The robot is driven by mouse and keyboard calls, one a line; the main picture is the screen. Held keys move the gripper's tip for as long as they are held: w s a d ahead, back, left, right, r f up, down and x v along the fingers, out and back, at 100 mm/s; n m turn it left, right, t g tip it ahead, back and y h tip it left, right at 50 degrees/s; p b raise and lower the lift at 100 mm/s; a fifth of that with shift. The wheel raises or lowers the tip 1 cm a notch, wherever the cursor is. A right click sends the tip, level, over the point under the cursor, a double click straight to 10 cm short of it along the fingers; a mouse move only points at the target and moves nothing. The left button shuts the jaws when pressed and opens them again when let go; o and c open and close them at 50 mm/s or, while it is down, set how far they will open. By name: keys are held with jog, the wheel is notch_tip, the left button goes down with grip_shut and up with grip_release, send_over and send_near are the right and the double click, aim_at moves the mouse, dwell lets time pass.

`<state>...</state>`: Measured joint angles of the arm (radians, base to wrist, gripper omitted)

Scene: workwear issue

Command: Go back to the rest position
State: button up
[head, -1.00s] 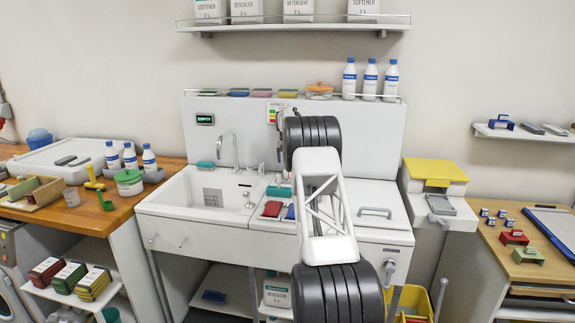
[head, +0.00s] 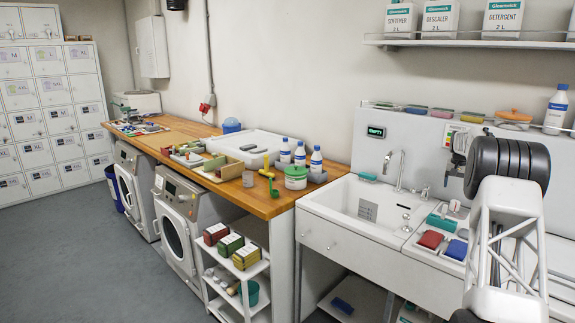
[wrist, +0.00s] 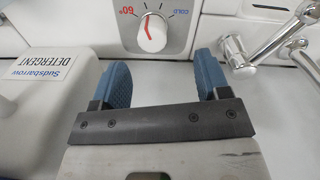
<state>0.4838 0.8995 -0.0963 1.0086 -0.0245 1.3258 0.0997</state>
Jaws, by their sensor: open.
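My gripper (wrist: 163,80) is open in the wrist view, with its two blue fingers spread apart and nothing between them. Ahead of it is a white panel with a temperature dial (wrist: 152,32), marked 60° in red and COLD in blue. A white Sudsbarrow detergent container (wrist: 48,95) is at the left of that view, apart from the fingers. A chrome tap fitting (wrist: 238,52) is at the right. In the head view my arm stands at the right edge, over the right side of the sink unit (head: 335,205); it largely hides my gripper there.
The wooden counter (head: 262,205) carries trays, a green-lidded pot (head: 296,177) and several white bottles. Washing machines (head: 178,225) stand under it, lockers (head: 45,105) at the far left. A shelf (head: 470,43) holds containers above the sink. The grey floor (head: 80,250) at left is clear.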

jog(key=s+a+r+n, duration=0.1)
jog(key=s+a+r, duration=0.5)
jog(key=a, duration=0.3)
jog(key=s+a+r+n, duration=0.1)
jog(key=s+a+r, duration=0.6)
jog(key=a, duration=0.3)
jog(key=s+a+r, duration=0.6)
jog(key=a, duration=0.3)
jog(key=s+a+r+n+t, duration=0.1)
jog(key=s+a, duration=0.6)
jog(key=s, duration=0.3)
jog(key=s+a+r+n+t, duration=0.1)
jog(key=s+a, duration=0.6)
jog(key=s, duration=0.2)
jog(key=s+a+f, duration=0.4)
jog(key=s, duration=0.7)
jog(key=s+a+f+n, duration=0.1)
jog(key=s+a+f, duration=0.3)
jog(key=s, duration=0.8)
jog(key=s+a+f+n, duration=0.1)
jog(key=s+a+f, duration=0.3)
jog(key=s, duration=0.8)
jog(key=shift+f+t, duration=0.3)
